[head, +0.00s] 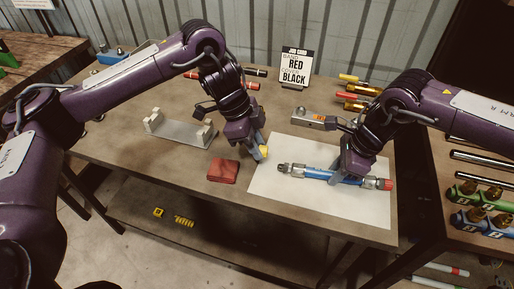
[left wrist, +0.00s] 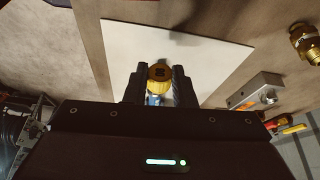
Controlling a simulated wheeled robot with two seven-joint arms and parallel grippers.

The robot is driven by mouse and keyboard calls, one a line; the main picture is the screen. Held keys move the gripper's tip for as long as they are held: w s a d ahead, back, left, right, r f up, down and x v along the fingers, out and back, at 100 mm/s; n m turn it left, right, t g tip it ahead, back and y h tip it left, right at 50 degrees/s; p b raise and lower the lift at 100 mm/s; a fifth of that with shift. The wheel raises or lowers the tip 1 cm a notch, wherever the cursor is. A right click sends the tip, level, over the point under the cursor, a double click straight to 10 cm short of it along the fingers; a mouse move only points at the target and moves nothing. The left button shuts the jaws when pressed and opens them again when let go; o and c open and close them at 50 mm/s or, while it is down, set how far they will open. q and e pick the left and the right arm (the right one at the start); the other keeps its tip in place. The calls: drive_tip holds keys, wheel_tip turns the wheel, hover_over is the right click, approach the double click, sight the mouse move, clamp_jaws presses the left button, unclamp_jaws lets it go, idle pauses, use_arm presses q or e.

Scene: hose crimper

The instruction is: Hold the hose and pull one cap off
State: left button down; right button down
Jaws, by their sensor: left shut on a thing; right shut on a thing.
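A blue hose (head: 318,173) with metal end fittings lies across the white sheet (head: 295,207). Its right end carries a red cap (head: 388,184); its left end shows a dark, bare fitting (head: 284,168). My right gripper (head: 338,180) is shut on the hose, right of its middle. My left gripper (head: 262,153) is shut on a yellow cap (head: 264,151), left of the hose's left end and apart from it. The yellow cap also shows between the fingers in the left wrist view (left wrist: 159,80).
A red block (head: 223,171) lies left of the sheet. A grey cradle (head: 180,131) stands behind it. A sign (head: 294,67) reading RED and BLACK stands at the back. Several coloured hoses (head: 358,92) lie at the back right. A metal block (head: 306,120) sits behind the sheet.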

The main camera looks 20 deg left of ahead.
drive_tip(key=c, duration=1.2)
unclamp_jaws()
drive_tip(key=shift+o, duration=0.2)
drive_tip(key=v, duration=1.2)
drive_tip(key=shift+s, duration=0.1)
